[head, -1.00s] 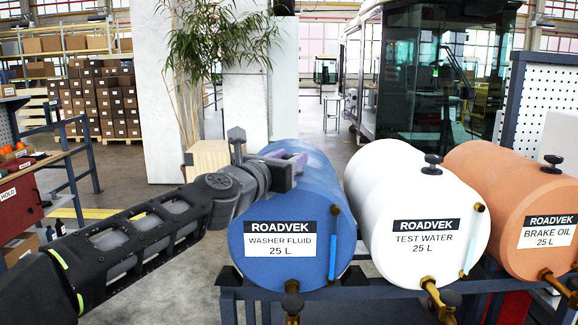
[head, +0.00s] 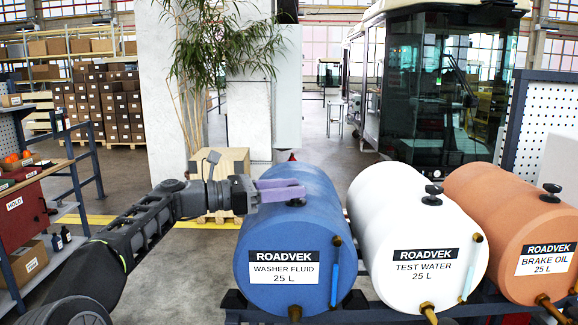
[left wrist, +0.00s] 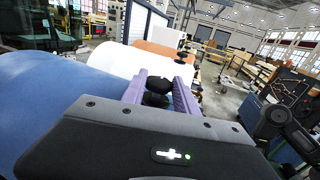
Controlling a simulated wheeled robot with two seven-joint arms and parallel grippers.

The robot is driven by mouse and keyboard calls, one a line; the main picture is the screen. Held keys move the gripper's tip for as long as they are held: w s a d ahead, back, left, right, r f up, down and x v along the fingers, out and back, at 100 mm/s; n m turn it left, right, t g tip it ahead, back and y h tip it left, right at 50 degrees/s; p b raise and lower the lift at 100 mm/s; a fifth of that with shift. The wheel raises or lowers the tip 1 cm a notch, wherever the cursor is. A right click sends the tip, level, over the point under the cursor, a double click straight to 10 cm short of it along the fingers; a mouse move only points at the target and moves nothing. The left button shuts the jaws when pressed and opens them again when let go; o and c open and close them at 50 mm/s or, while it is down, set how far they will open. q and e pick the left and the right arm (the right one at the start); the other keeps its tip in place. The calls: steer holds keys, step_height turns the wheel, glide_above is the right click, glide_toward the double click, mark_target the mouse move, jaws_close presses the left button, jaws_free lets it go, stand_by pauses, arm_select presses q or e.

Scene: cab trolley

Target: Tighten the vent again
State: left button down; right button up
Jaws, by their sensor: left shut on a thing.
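The blue washer fluid drum (head: 262,225) lies on its side at the left of the row. Its vent, a small dark knob (head: 296,203), is on top and mostly hidden by my fingers in the head view. My left gripper (head: 298,191) reaches in from the left, low and nearly level over the drum's top. Its purple fingers are shut on the vent knob. In the left wrist view the dark knob (left wrist: 156,92) sits between the two fingers. I cannot tell how far the vent is screwed down. My right gripper is not in view.
The white test water drum (head: 408,225) and orange brake oil drum (head: 510,205) stand close on the right, each with a dark knob on top. A dark rack (head: 350,313) carries the drums. A wooden crate (head: 222,160) stands behind my left wrist.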

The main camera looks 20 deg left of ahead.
arm_select(q)
steer(key=shift+w+d+r+m+g+h, duration=0.1)
steer(key=shift+r+m+g+h, duration=0.1)
steer(key=shift+m+g+h, duration=0.45)
steer(key=shift+m+g, duration=0.45)
steer(key=shift+g, duration=0.4)
steer(key=shift+f, duration=0.15)
steer(key=c, duration=0.9)
jaws_free()
steer(key=shift+c, duration=0.2)
